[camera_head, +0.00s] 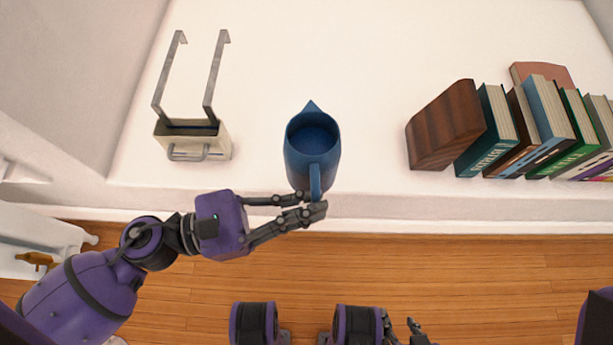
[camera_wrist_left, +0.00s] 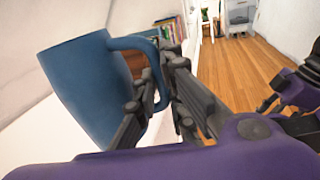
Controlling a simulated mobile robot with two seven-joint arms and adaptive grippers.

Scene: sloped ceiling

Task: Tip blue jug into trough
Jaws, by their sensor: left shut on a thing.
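The blue jug (camera_head: 299,165) is at the middle front of the white ledge, opening up, spout pointing away and handle toward me. Its inside looks blue; I cannot tell whether it holds anything. My left gripper (camera_head: 313,203) is shut on the jug's handle; in the left wrist view the fingers (camera_wrist_left: 158,92) close around the handle beside the jug's body (camera_wrist_left: 82,85). I cannot tell whether the jug touches the ledge. A cream trough (camera_head: 215,150) with two grey hook arms sits left of the jug, apart from it. My right gripper (camera_head: 402,332) is partly cut off at the bottom edge.
A dark wooden block (camera_head: 440,125) and a row of several books (camera_head: 545,125) stand at the right of the white ledge (camera_head: 370,60). The ledge between jug and trough is clear. Wooden floor (camera_head: 480,270) lies in front of the ledge.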

